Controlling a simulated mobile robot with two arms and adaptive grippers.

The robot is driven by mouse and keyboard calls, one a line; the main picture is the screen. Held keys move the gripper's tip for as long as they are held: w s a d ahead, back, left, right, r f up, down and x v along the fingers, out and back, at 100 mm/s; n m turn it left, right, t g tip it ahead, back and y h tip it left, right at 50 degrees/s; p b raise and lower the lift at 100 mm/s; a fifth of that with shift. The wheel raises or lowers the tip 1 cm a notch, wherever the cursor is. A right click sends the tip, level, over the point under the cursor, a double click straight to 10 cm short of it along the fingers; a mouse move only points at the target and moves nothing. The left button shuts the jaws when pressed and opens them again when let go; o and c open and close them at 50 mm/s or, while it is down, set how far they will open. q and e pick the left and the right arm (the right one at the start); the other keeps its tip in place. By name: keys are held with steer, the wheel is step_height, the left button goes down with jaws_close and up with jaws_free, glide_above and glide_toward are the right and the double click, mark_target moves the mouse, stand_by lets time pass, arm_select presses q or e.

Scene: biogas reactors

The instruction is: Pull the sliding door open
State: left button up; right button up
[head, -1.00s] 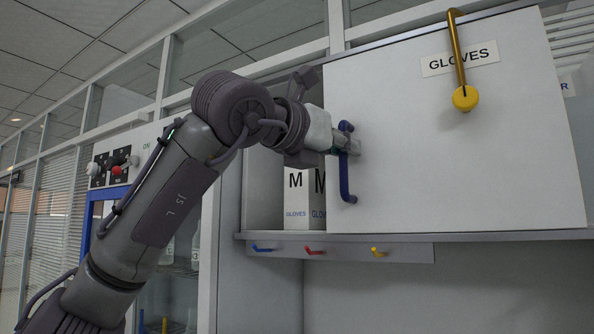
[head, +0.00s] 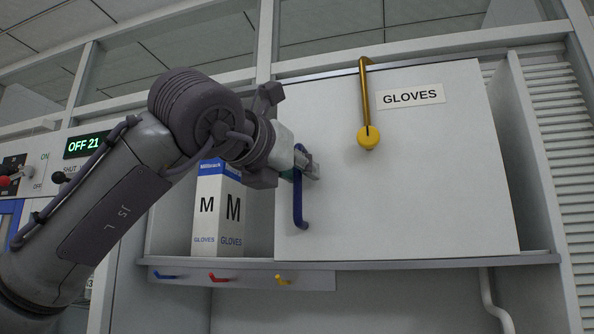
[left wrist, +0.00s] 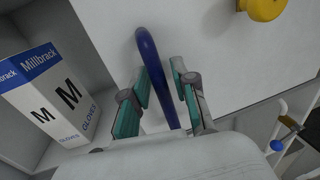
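The white sliding door (head: 440,180) carries a GLOVES label and covers most of the wall cabinet's front. The cabinet is open to the left of the door. The door's blue vertical handle (head: 298,205) is near its left edge, and the handle also shows in the left wrist view (left wrist: 148,58). My right gripper is not in view.
A Millbrack gloves box (head: 218,215) stands in the cabinet opening, left of the door. A brass hook with a yellow knob (head: 368,137) hangs over the door's top. A rail with coloured hooks (head: 240,280) is below the cabinet. A control panel is at far left.

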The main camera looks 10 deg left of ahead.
arm_select(q)
steer(key=shift+o, duration=0.2)
steer(key=shift+s, duration=0.1)
steer(key=v, duration=1.2)
steer(key=shift+r, duration=0.1)
